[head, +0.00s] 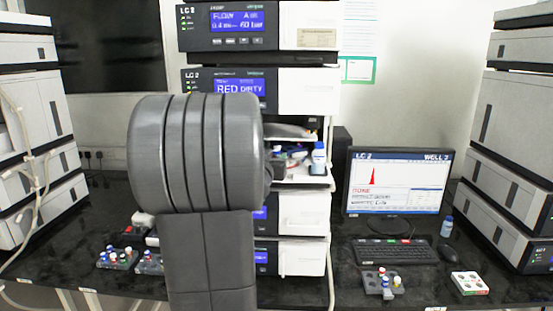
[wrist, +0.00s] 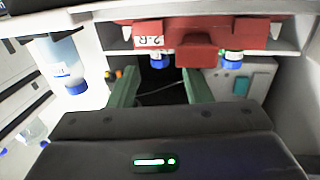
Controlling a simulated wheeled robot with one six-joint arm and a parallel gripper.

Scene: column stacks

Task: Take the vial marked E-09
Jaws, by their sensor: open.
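No label reading E-09 can be made out in either view. In the wrist view, which looks upside down, a red rack (wrist: 196,50) holds a blue-capped vial (wrist: 160,60) and another vial (wrist: 232,58) with a blue cap and a green band. Their markings are too small to read. My gripper (wrist: 160,77) is open, its two green fingers apart near the blue-capped vial, with nothing visible gripped. In the head view my arm hides the gripper and most of the rack's bay.
A blue-capped bottle (head: 318,160) stands at the bay's right; it also shows in the wrist view (wrist: 66,62). Instrument walls enclose the bay.

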